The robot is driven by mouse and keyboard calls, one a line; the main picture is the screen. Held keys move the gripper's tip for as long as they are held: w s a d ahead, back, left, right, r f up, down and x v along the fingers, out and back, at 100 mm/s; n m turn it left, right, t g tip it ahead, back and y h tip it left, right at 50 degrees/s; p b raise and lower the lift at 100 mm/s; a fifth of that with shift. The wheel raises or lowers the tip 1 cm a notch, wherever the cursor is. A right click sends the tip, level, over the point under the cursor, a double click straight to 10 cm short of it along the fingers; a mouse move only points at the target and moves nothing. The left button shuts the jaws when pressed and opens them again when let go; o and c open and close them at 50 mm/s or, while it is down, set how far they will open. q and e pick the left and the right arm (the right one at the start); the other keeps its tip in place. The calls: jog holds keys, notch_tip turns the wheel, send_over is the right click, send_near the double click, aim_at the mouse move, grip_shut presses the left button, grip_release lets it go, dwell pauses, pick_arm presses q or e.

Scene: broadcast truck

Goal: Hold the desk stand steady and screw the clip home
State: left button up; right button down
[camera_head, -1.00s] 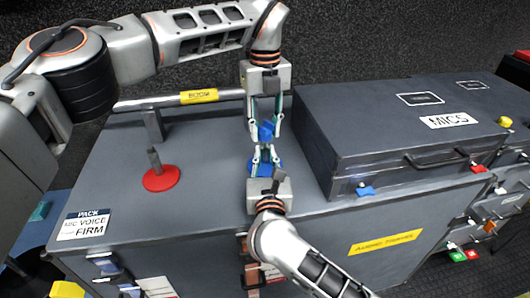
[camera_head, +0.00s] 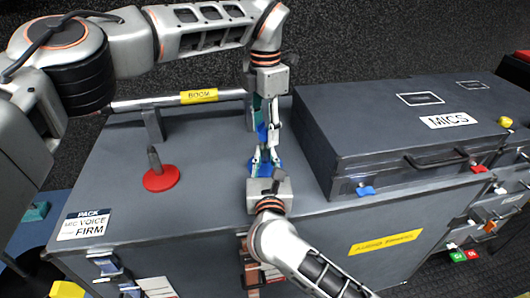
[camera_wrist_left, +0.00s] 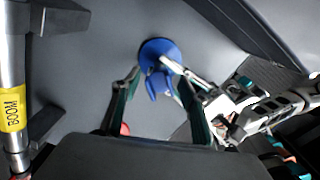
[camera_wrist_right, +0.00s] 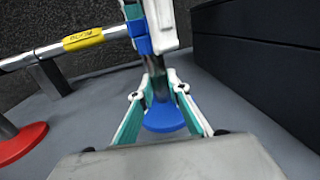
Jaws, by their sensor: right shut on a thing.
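The desk stand has a round blue base (camera_head: 268,165), which also shows in the left wrist view (camera_wrist_left: 160,48) and the right wrist view (camera_wrist_right: 164,118). It stands upright on the grey case top. My right gripper (camera_head: 265,155) is shut on its dark post (camera_wrist_right: 160,86), just above the base. The blue clip (camera_wrist_left: 157,86) is at the top of the post, also in the right wrist view (camera_wrist_right: 142,44). My left gripper (camera_head: 265,135) reaches down over the clip, its fingers apart on either side of it. The clip's thread is hidden.
The grey case top (camera_head: 215,165) is clear left of the stand. A red-based stand (camera_head: 160,178) is farther left. The boom pole (camera_head: 175,99) runs along the back. The dark MICS case (camera_head: 390,135) stands close on the right.

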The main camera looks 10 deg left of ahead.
dwell(0.3)
pick_arm(q)
notch_tip(320, 180, up, 12)
dwell(0.5)
pick_arm(e)
jog(key=c, duration=1.8)
grip_release()
jog(key=shift+c, duration=0.2)
jog(key=s, duration=0.4)
jog(key=s+d, duration=0.1)
jog(key=s, duration=0.3)
jog(key=s+d, duration=0.1)
jog(key=s, duration=0.3)
